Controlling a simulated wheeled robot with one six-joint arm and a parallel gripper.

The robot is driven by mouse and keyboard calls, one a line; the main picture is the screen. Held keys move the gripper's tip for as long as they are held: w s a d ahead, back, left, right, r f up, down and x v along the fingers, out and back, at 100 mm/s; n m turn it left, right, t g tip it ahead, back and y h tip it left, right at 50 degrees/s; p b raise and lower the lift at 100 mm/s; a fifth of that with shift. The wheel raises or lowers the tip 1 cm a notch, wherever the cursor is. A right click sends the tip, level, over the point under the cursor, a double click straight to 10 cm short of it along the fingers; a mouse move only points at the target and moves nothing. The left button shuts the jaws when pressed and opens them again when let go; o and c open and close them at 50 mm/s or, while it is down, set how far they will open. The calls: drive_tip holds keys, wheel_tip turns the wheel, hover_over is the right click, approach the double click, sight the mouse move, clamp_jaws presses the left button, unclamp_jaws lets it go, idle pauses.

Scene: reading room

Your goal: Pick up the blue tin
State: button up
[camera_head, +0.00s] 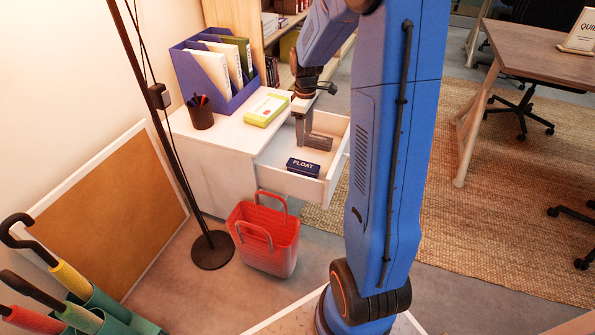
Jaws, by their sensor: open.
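The blue tin (303,168) is a small dark blue box with "FLOAT" in white on its front. It lies in the open white drawer (329,190), near the drawer's front wall. My gripper (302,140) points down over the drawer, behind the tin in the picture and apart from it. It is open, with nothing seen between its fingers, though the gap between them is hard to make out from this angle. A grey box (319,142) lies in the drawer right beside my gripper's fingers.
A green-yellow box (266,110), a dark pen cup (200,112) and a blue file holder (213,72) stand on the white cabinet. A red basket (264,238) stands on the floor below the drawer. A lamp pole (168,120) rises to the left.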

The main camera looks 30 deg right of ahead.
hover_over(303, 164)
drive_tip(key=f, duration=1)
drive_tip(key=shift+s+d, duration=0.1)
drive_tip(key=shift+s, duration=0.1)
drive_tip(key=shift+w+f, duration=0.15)
drive_tip(key=shift+f, duration=3.15)
drive_tip(key=shift+c, duration=0.6)
drive_tip(key=c, duration=1.3)
drive_tip(key=shift+r, duration=0.15)
